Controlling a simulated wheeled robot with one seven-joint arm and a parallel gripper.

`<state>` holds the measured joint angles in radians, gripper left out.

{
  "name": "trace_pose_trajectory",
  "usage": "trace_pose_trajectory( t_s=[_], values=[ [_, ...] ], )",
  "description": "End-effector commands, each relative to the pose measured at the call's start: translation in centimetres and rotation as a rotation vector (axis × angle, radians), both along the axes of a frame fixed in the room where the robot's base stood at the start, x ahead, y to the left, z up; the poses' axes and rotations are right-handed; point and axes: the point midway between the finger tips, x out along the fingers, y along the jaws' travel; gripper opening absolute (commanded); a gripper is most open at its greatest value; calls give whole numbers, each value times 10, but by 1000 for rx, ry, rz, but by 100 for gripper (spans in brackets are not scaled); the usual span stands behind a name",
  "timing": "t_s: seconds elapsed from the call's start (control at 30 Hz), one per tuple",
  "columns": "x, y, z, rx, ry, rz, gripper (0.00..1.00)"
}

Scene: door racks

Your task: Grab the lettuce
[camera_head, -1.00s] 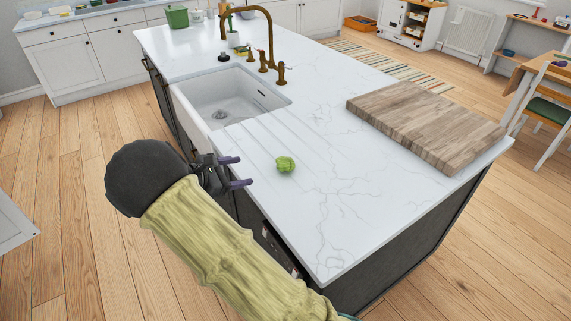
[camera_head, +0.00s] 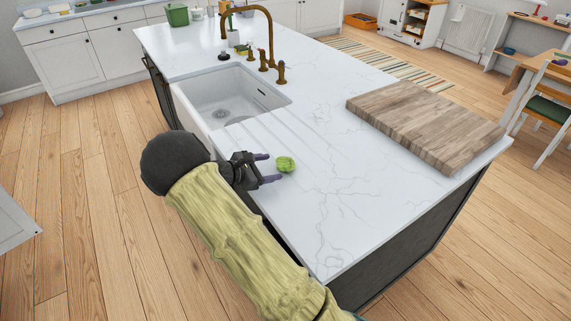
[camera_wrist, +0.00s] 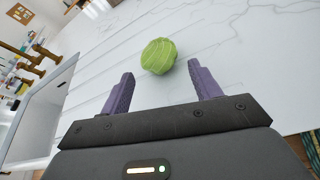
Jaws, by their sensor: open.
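The lettuce (camera_head: 286,164) is a small round green head on the white marble island top, near its front edge and right of the sink. My gripper (camera_head: 272,169) is open and low over the counter, just left of the lettuce, with its fingers pointing at it. In the wrist view the lettuce (camera_wrist: 158,56) lies ahead of the two purple fingers (camera_wrist: 160,84), roughly centred between them and a little beyond their tips. Nothing is between the fingers.
A white sink (camera_head: 232,97) with a brass faucet (camera_head: 250,35) is set in the island (camera_head: 330,140) behind my gripper. A thick wooden cutting board (camera_head: 425,125) lies at the right. The counter around the lettuce is clear.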

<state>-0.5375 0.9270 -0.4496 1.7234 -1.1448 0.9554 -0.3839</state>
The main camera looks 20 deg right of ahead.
Motion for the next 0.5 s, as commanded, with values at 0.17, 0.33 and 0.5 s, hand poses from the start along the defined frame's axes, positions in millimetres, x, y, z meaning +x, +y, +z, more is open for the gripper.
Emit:
trace_pose_trajectory(
  t_s=[0.17,0.33,0.5],
  values=[
    [5,-18,-4,-2,2,-3,63],
    [12,-39,-13,-1,1,-2,63],
    [14,-45,-17,-1,1,3,63]
  ],
)
